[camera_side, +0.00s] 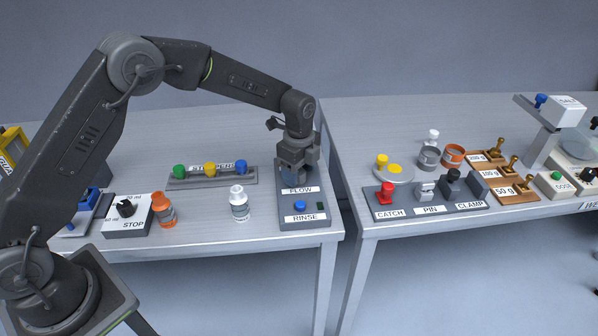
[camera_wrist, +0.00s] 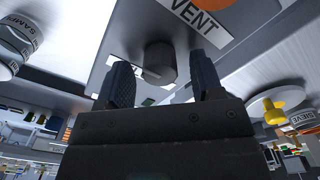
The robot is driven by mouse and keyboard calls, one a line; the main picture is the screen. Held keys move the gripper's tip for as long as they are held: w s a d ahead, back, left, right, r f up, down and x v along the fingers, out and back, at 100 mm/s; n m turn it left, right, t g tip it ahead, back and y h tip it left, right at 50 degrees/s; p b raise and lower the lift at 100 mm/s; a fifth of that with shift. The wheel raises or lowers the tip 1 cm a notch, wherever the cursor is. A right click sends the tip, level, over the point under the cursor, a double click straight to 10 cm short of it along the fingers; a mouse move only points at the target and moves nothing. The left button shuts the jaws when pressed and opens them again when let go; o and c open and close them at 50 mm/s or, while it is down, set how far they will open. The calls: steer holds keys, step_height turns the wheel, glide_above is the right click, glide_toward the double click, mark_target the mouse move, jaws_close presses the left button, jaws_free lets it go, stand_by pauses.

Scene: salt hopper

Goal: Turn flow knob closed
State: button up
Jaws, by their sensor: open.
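The flow panel (camera_side: 322,224) is a dark box near the right edge of the left table, with a white FLOW label (camera_side: 299,190). My gripper (camera_side: 297,178) points down over the panel, just behind that label, and hides the knob in the side view. In the wrist view a dark grey round knob (camera_wrist: 160,60) lies ahead, between the two spread fingers of my gripper (camera_wrist: 163,78). The fingers are open, one on each side of the knob; I cannot tell if they touch it. The knob's pointer and setting are not readable.
A blue RINSE button (camera_side: 300,206) sits in front on the same panel. A white bottle (camera_side: 239,204) stands left of it, and a stopper rack (camera_side: 212,179) with coloured stoppers lies behind. A gap separates the right table (camera_side: 440,130). A VENT label (camera_wrist: 205,18) shows near the knob.

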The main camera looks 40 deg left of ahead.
steer(key=shift+f, duration=0.35)
steer(key=c, duration=0.9)
